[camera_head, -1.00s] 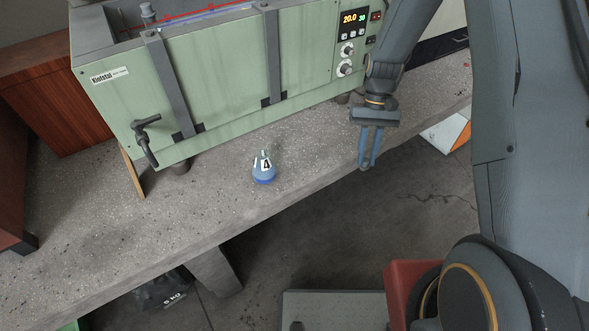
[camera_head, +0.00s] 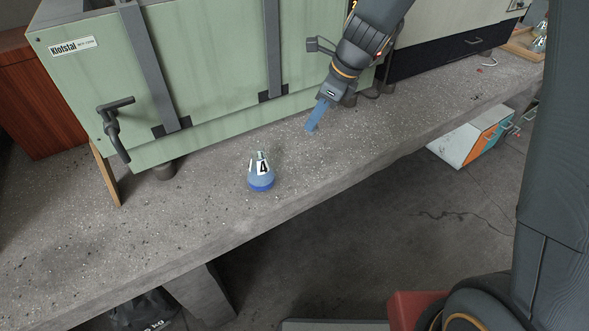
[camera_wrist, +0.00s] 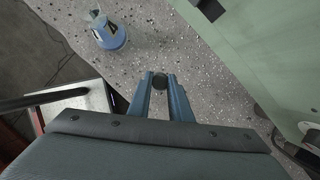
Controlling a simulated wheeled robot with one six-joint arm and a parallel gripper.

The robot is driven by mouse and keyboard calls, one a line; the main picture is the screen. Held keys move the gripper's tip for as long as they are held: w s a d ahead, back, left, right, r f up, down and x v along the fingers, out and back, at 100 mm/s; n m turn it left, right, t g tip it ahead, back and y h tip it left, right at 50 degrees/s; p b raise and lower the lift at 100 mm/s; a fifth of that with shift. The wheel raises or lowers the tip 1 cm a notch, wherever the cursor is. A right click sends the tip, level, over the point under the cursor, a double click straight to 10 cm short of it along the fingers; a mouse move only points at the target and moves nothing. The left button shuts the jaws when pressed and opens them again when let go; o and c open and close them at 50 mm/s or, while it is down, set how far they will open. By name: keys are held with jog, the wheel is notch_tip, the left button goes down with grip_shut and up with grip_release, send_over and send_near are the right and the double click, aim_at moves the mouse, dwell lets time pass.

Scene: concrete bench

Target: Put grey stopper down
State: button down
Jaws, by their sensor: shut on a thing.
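The grey stopper (camera_wrist: 160,81) is a small dark round piece between my fingertips in the wrist view. My gripper (camera_head: 313,127) is shut on it, above the bench, to the right of the flask. In the head view the fingers hide the stopper. A flask with blue contents (camera_head: 261,178) and a label marked 4 stands upright on the concrete bench (camera_head: 205,215). The flask also shows at the upper left of the wrist view (camera_wrist: 108,33), apart from my gripper. I cannot tell whether the stopper touches the bench.
A green machine (camera_head: 210,75) with grey straps and a black handle (camera_head: 113,125) stands along the back of the bench. The bench's front edge drops to a dark floor. Bare bench lies around the flask. A white and orange box (camera_head: 470,140) is below the bench at right.

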notch_tip(320, 180, down, 10)
jog(key=shift+b, duration=0.75)
jog(key=c, duration=1.5)
grip_release()
jog(key=shift+r, duration=0.1)
